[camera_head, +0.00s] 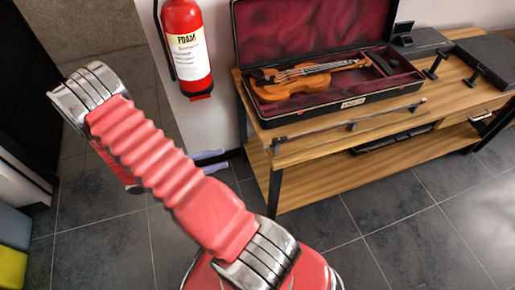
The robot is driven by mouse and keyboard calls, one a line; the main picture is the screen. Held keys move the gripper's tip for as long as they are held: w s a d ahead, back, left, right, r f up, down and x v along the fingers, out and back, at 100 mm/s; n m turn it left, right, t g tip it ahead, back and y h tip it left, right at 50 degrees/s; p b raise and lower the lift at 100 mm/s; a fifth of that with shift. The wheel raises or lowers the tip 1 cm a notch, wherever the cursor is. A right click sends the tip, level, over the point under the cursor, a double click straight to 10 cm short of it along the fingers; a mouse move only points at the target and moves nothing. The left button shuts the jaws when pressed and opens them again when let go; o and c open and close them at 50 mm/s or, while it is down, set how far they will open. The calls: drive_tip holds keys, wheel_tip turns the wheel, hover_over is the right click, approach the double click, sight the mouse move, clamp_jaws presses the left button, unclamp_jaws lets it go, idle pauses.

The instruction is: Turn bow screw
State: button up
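A long thin bow (375,118) lies along the front edge of the wooden table (330,178), in front of the open violin case. Small dark pieces show along it. Its screw is too small to make out. My red ribbed arm crosses the left and middle of the view and hides most of its own far end. Two pale tips of my gripper (210,160) show past the arm's right side, apart from each other with nothing seen between them. They are left of the table and clear of the bow.
A brown violin (308,78) lies in the open case (345,102) with dark red lining. Dark stands (455,68) and a black case stand at the table's right. A red fire extinguisher (187,45) hangs on the white wall. The grey tiled floor before the table is clear.

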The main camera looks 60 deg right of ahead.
sight(265, 147)
drive_tip(key=shift+d+f, duration=0.2)
drive_tip(key=shift+f, duration=0.15)
drive_tip(key=shift+s, duration=0.1)
drive_tip(key=x, duration=1.3)
drive_tip(key=shift+s+d+r, duration=0.15)
drive_tip(key=shift+s+d, duration=0.05)
drive_tip(key=shift+d, duration=0.2)
drive_tip(key=shift+c, duration=0.6)
clamp_jaws()
